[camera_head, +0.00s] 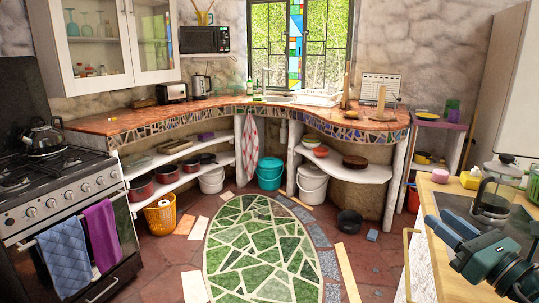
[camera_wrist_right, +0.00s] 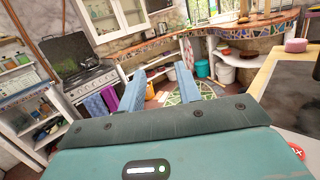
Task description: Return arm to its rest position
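My right gripper (camera_head: 438,220) is at the lower right of the head view, beside the wooden-edged counter with the glass coffee press. In the right wrist view its two blue-grey fingers stand apart (camera_wrist_right: 160,82), with nothing between them. Floor and the far kitchen show past the fingers. Part of my right forearm is cut off by the frame edge. My left arm and left gripper are not in view.
The counter (camera_head: 440,198) at right holds a coffee press (camera_head: 496,188), a pink round item (camera_head: 440,176) and a yellow item (camera_head: 470,180). A stove (camera_head: 75,190) stands at left. The floor around the green mosaic (camera_head: 262,250) is mostly open.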

